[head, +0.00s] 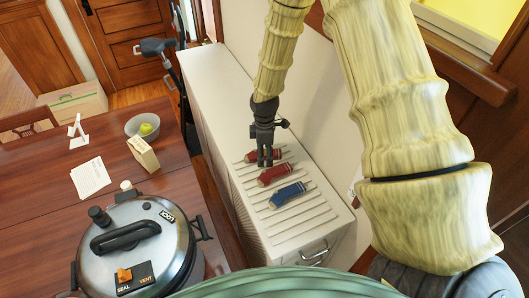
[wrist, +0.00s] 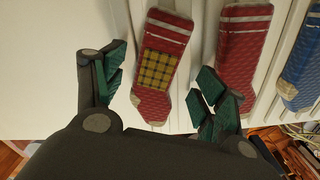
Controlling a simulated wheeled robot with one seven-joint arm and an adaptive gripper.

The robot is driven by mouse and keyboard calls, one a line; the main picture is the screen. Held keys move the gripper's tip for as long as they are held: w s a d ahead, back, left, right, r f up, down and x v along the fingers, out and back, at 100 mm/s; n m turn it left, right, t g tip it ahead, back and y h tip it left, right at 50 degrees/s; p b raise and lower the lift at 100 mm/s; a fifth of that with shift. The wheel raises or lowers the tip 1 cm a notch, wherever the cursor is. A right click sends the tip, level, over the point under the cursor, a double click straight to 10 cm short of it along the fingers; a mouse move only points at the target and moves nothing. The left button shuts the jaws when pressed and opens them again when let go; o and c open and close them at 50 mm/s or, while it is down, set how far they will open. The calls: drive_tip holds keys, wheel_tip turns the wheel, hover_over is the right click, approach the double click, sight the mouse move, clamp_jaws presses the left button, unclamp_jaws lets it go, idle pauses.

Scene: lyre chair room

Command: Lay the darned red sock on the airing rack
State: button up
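The darned red sock (wrist: 156,68), with a yellow checked patch, lies flat on a white ribbed surface in the wrist view. In the head view it is the farthest sock (head: 277,153), partly hidden by my gripper (head: 265,163). My gripper, also in the wrist view (wrist: 162,92), is open and empty, with its fingers on either side of this sock. I cannot tell from the frames how high it is above it. The white ribbed surface (head: 306,217) tops a long white cabinet; I cannot tell whether it is the airing rack.
A plain red sock (wrist: 241,50) lies beside my right-hand finger, and a blue sock (wrist: 302,65) lies beyond it. The wooden table (head: 48,212) at left holds a pressure cooker (head: 135,248), a bowl (head: 142,126) and papers (head: 90,177). The cabinet's far top (head: 215,75) is clear.

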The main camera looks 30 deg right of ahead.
wheel_tip(320, 180, up, 12)
idle(1.0)
